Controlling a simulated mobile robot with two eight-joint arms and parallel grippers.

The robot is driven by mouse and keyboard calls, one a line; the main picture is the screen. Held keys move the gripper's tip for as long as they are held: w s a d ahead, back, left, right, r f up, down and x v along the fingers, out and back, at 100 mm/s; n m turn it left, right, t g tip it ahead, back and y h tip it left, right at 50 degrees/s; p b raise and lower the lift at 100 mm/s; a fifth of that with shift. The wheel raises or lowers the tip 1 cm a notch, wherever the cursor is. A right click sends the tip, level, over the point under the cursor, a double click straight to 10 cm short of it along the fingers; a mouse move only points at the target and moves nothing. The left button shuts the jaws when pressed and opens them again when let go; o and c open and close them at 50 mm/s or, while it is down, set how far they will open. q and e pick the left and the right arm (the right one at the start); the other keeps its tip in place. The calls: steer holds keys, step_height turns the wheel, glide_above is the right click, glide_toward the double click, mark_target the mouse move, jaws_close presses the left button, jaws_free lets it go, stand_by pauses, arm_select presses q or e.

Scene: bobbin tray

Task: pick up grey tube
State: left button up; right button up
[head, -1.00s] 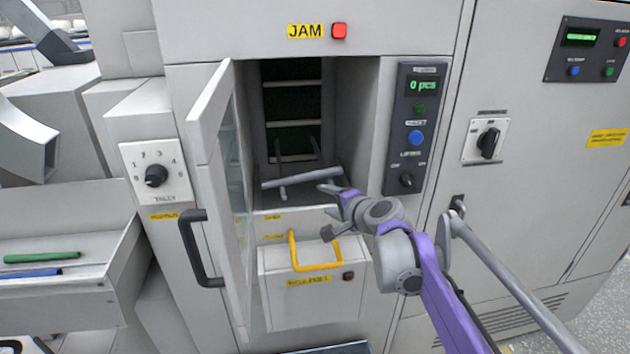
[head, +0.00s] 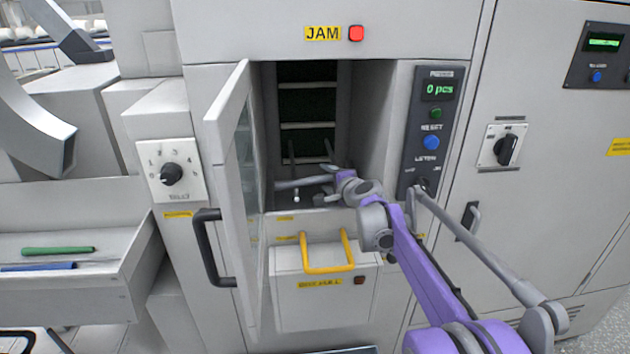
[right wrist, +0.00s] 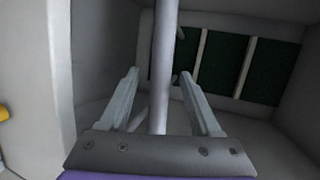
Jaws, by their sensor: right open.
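The grey tube (head: 299,183) lies across the front of the open compartment of the machine. In the right wrist view the tube (right wrist: 164,60) runs lengthwise between the two fingers, with dark panels behind it. My right gripper (head: 328,186) is open at the tube's right end in the head view. In the right wrist view the fingers of the gripper (right wrist: 160,74) stand apart on both sides of the tube, with visible gaps. The tube's right end is hidden by the gripper in the head view. My left gripper is not in view.
The open glass door (head: 232,190) with a black handle stands left of the compartment. A control panel (head: 431,130) is to its right. A yellow handle (head: 328,268) is on the box below. Green (head: 58,250) and blue (head: 38,267) tubes lie on the left tray (head: 100,285).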

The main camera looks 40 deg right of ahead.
steer(key=shift+w+f, duration=0.1)
steer(key=shift+w, duration=0.25)
steer(key=shift+s, duration=0.1)
steer(key=shift+c, duration=0.4)
jaws_close()
